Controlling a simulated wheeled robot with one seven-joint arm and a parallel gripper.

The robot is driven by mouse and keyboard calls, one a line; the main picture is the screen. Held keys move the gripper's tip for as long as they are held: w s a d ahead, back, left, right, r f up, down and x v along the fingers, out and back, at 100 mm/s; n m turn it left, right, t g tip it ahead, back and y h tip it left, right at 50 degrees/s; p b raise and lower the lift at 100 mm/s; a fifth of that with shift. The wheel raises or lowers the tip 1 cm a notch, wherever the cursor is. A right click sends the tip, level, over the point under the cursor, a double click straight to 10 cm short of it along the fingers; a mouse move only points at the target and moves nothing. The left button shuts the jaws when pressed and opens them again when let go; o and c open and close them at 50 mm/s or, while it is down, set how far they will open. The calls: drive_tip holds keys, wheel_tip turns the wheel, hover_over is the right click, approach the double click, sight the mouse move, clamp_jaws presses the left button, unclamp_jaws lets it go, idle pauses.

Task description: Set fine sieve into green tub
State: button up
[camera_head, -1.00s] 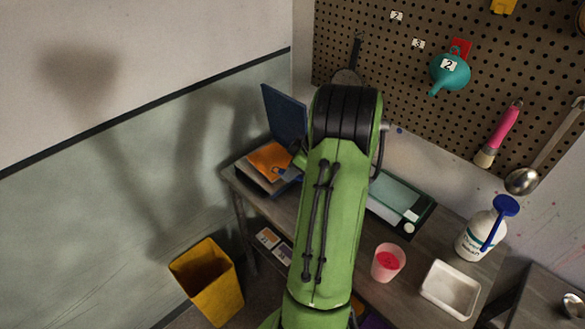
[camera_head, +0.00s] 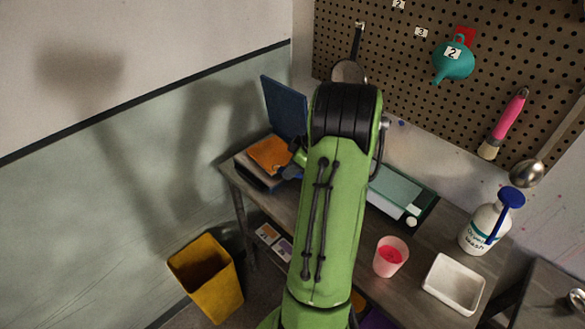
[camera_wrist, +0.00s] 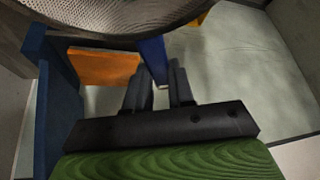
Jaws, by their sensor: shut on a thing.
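In the wrist view my gripper (camera_wrist: 160,72) is shut on the blue handle (camera_wrist: 152,55) of what looks like the fine sieve. The sieve's grey mesh bowl (camera_wrist: 120,14) fills the top of that view and is cut off by the frame edge.
A blue upright panel (camera_head: 285,107) and an orange item (camera_head: 269,155) are at the bench's left end. A pink cup (camera_head: 391,257), white tray (camera_head: 454,283) and wash bottle (camera_head: 484,229) stand at right. A yellow bin (camera_head: 205,279) is on the floor. Tools hang on the pegboard (camera_head: 405,80).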

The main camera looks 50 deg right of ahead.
idle(0.7)
drive_tip(key=o, duration=1)
drive_tip(key=p+v, duration=0.3)
drive_tip(key=v, duration=1.2)
drive_tip(key=shift+s+r, duration=0.25)
drive_tip(key=shift+r, duration=0.05)
